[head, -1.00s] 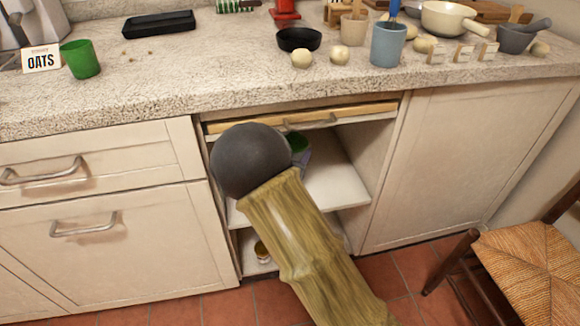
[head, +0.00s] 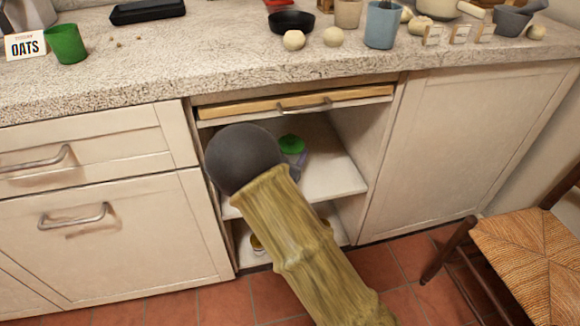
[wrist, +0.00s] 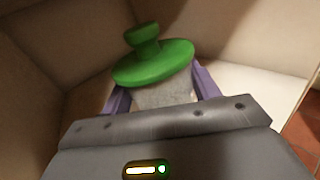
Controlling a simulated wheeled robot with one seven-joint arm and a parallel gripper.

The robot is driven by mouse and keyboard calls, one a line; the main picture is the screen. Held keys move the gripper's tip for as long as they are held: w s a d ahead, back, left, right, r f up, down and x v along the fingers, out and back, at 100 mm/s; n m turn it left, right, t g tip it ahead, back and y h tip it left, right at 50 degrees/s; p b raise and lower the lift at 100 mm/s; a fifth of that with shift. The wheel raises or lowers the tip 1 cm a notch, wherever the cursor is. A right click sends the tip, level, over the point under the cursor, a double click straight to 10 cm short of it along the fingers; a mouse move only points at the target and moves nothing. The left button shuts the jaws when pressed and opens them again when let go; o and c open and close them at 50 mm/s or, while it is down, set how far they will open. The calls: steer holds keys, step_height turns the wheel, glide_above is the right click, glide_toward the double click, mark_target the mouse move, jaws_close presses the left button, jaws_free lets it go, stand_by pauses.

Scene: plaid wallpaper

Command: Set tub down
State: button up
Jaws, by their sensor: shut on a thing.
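The tub (wrist: 165,95) has a pale grey body and a green lid (wrist: 153,62) with a round knob. My gripper (wrist: 165,98) has purple fingers on both sides of the tub and is shut on it. In the head view, the green lid (head: 291,143) shows inside the open cabinet, just right of my arm's dark round joint. The tub is over the cabinet's upper shelf (head: 335,182). My arm hides most of the tub and gripper there. I cannot tell whether the tub's base touches the shelf.
The cabinet has side walls close by and a wooden board (head: 295,103) along its top opening. A lower shelf (head: 250,250) holds a small jar, partly hidden. The upper shelf's right part is bare. A woven chair (head: 525,250) stands at right.

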steer(key=shift+f+b, duration=1.3)
steer(key=shift+f, duration=1.2)
steer(key=shift+f, duration=0.1)
steer(key=o, duration=1)
steer(key=shift+s, duration=0.1)
steer(key=shift+s+a+r+p, duration=0.2)
steer(key=shift+s+p, duration=0.15)
steer(key=p+v, duration=0.4)
steer(key=v, duration=0.7)
